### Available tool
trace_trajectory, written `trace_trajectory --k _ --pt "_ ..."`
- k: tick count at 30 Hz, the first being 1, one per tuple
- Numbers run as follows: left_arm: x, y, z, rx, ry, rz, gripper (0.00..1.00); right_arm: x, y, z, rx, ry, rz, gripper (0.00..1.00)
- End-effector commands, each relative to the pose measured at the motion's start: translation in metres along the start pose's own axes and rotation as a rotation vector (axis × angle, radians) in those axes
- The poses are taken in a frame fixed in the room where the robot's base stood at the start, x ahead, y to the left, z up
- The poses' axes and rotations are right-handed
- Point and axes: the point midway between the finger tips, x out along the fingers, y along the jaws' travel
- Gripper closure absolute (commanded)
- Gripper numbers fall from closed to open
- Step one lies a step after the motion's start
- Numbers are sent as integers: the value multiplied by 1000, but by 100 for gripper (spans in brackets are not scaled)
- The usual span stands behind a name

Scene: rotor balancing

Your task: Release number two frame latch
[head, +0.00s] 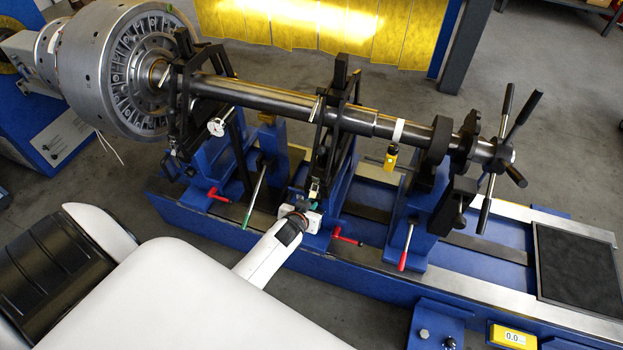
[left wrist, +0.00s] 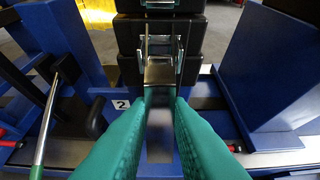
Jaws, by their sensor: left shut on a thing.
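The number two frame latch (left wrist: 160,72) is a bright metal toggle latch on a black block in the left wrist view. A small "2" label (left wrist: 122,104) sits to its left. In the head view the latch (head: 314,188) shows small, low on the middle black frame (head: 332,130). My left gripper (left wrist: 160,98) has teal fingers, shut on the latch's lower lever end. The fingers hide part of the lever. In the head view this gripper (head: 311,207) is at the foot of the middle frame. My right gripper is not in view.
A long dark shaft (head: 275,100) with a large metal rotor (head: 112,68) lies across the frames above the blue bed (head: 380,268). Levers with red (head: 404,260) and green (head: 247,214) grips stand to either side. A spoked handwheel (head: 504,152) is at right.

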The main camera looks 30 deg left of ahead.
Motion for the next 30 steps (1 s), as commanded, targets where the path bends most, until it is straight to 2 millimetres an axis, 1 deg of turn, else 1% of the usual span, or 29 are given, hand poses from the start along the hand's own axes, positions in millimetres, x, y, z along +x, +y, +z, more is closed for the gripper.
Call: trace_trajectory --k 1,8,15,18,24,30 --pt "-4 -2 10 -1 13 -3 100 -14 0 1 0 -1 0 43" --pt "-9 -2 17 -1 132 -4 100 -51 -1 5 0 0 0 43" --pt "-14 -1 26 0 326 -2 100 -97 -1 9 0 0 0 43" --pt "-15 -1 28 -1 419 -1 100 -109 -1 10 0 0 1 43" --pt "-16 -1 31 -1 582 -1 100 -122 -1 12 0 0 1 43" --pt "-16 -1 33 -1 707 -1 100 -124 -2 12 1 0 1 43"
